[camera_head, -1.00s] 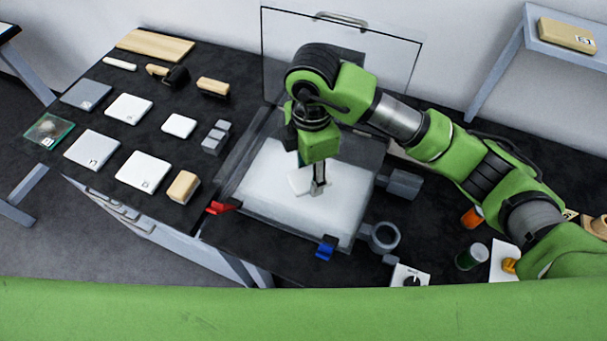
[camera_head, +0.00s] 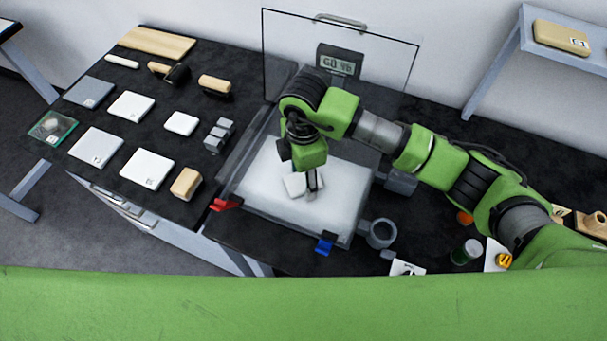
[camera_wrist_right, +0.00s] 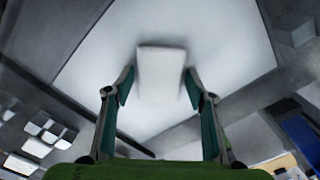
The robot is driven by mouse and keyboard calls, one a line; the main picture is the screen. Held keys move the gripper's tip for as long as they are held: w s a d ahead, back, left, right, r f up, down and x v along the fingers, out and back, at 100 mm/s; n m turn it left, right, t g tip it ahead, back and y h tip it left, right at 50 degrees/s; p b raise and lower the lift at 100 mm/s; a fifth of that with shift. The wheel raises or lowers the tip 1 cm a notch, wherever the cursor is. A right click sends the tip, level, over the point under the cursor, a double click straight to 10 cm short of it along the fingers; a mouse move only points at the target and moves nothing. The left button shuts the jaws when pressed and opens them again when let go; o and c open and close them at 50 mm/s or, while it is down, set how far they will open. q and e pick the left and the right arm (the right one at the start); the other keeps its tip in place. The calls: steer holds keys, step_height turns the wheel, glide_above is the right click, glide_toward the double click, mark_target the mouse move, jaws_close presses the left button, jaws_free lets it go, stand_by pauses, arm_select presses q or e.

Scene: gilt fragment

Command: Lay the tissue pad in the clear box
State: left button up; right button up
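The clear box (camera_head: 262,203) stands on the dark bench with a pale, hazy white floor. Its clear lid (camera_head: 285,50) stands upright behind it. My right gripper (camera_head: 313,193) points down inside the box. A white tissue pad (camera_head: 294,186) is at its fingers, low over the floor; I cannot tell if it touches. In the right wrist view the pad (camera_wrist_right: 161,76) is between the fingertips of the right gripper (camera_wrist_right: 160,82), its edges at the tips. A second pale shape lies below it there, partly hidden. My left gripper is out of view.
Several white and grey plates lie on the left bench, with a grey stepped block (camera_head: 219,135) near the box. A red clamp (camera_head: 225,204) and a blue clamp (camera_head: 326,243) sit at the box's front. A grey ring (camera_head: 381,234) stands to the right.

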mark_target(303, 181)
steer(key=shift+r, duration=0.1)
steer(key=shift+r, duration=0.55)
step_height(303, 181, up, 11)
steer(key=b, duration=0.2)
steer(key=shift+b, duration=0.35)
steer(key=shift+s, duration=0.1)
